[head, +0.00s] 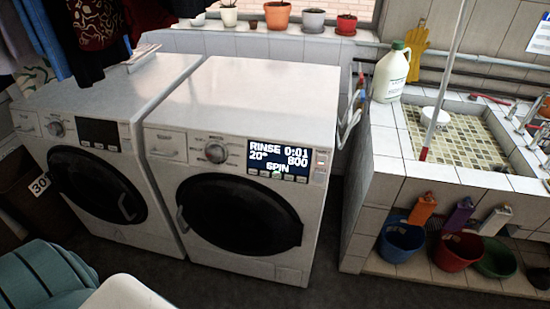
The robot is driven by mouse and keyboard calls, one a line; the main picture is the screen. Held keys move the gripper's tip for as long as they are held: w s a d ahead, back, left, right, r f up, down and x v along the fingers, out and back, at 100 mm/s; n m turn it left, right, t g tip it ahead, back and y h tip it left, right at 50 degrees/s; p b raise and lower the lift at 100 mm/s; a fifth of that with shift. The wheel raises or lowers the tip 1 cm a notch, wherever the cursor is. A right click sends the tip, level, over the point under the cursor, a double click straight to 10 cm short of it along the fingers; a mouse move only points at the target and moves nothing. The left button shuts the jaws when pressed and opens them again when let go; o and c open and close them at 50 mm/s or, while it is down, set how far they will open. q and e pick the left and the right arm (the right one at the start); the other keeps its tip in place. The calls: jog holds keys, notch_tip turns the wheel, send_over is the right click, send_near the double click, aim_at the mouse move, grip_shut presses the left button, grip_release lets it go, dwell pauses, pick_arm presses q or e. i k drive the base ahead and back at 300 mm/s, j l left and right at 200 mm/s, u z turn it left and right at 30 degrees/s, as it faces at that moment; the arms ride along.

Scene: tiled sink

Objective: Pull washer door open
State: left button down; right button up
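Two white front-loading washers stand side by side in the head view. The right washer (262,92) has a lit display (279,158) reading "RINSE 0:01", "20°", "800" and "SPIN". The left washer (105,92) has a dark, unlit display (98,134). Neither of my grippers is in view.
A tiled sink block (385,180) stands to the right, with colored buckets (401,239) below it. A teal ribbed object (45,275) and a white rounded object are at the bottom left. Dark floor (200,287) in front of the right washer is clear.

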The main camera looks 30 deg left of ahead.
aim_at(235, 218)
jog(key=u, duration=1.3)
